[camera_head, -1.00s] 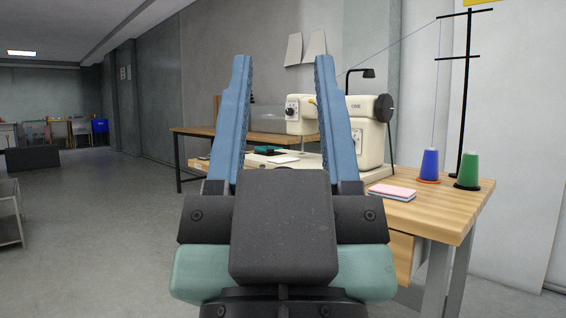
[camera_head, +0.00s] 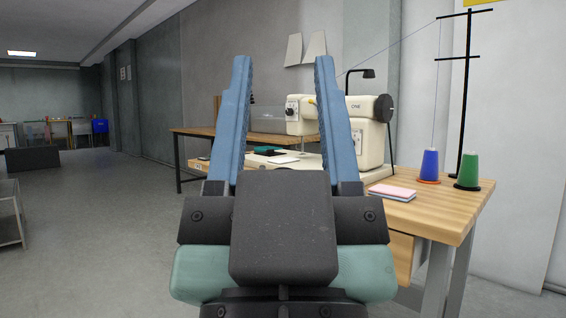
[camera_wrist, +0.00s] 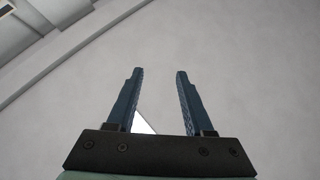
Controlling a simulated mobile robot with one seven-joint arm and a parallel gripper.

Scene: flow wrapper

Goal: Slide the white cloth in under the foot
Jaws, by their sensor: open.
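My gripper (camera_head: 282,120) is raised in front of the head camera with its two blue fingers pointing up, apart and empty. It also shows open in the wrist view (camera_wrist: 155,100). Beyond it, the cream sewing machine (camera_head: 370,145) stands on a wooden table, partly hidden by the right finger. The machine's needle end (camera_head: 300,128) shows between the fingers; the foot below it is too small to make out. A small flat white piece (camera_head: 281,159) lies on the table between the fingers, possibly the white cloth. A dark green item (camera_head: 264,150) lies beside it.
A stack of pink and white pieces (camera_head: 392,191) lies near the table's front. Blue (camera_head: 429,165) and green (camera_head: 467,171) thread cones stand by a black thread stand (camera_head: 465,90) at right. The floor (camera_head: 105,220) at left is mostly clear, with a metal rack (camera_head: 10,215) at its edge.

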